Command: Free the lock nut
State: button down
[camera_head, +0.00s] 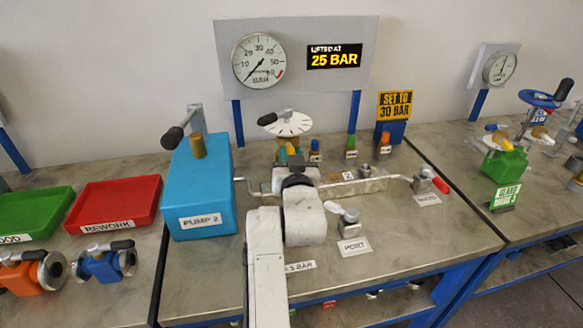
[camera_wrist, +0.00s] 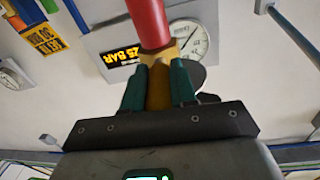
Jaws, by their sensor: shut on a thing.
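My gripper (camera_head: 291,158) is at the middle of the bench, below a white ticked dial plate (camera_head: 290,124) with a black-ended lever. In the wrist view, the two green fingers of my gripper (camera_wrist: 160,66) are shut on a brass piece (camera_wrist: 158,92), which appears to be the lock nut.
A blue pump box (camera_head: 203,190) stands left of my arm. A pressure gauge (camera_head: 258,61) and a "25 BAR" sign (camera_head: 334,55) are on the panel behind. A red-handled valve (camera_head: 428,181) and a port fitting (camera_head: 348,222) are at right.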

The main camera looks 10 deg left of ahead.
jog(key=shift+a+f+m+h+b, duration=0.15)
jog(key=shift+a+m+h+b, duration=0.35)
jog(key=shift+b, duration=0.55)
jog(key=shift+d+h, duration=0.15)
jog(key=shift+h, duration=0.15)
jog(key=c, duration=0.9)
grip_release()
jog(key=s+d+b, duration=0.1)
jog(key=s+b, duration=0.1)
jog(key=s, duration=0.8)
jog(key=shift+s+d, duration=0.35)
